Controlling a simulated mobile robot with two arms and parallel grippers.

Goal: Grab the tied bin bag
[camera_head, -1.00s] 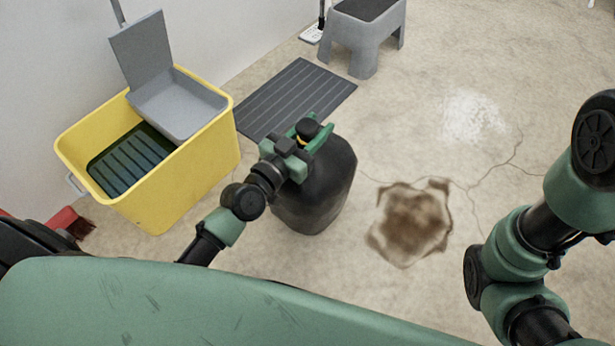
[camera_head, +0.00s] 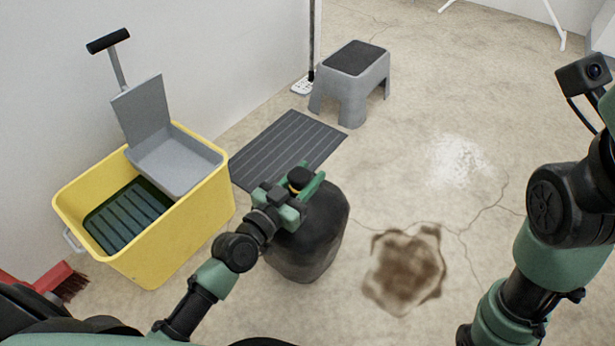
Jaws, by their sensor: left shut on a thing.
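The tied bin bag (camera_head: 318,232) is a full black sack in the middle of the view.
A yellow mop bucket (camera_head: 185,232) with a grey wringer stands left of the bag. A dark ribbed mat (camera_head: 289,150) and a grey step stool (camera_head: 350,82) lie beyond. A brown stain (camera_head: 405,268) marks the floor at right. A red brush (camera_head: 55,282) is at lower left.

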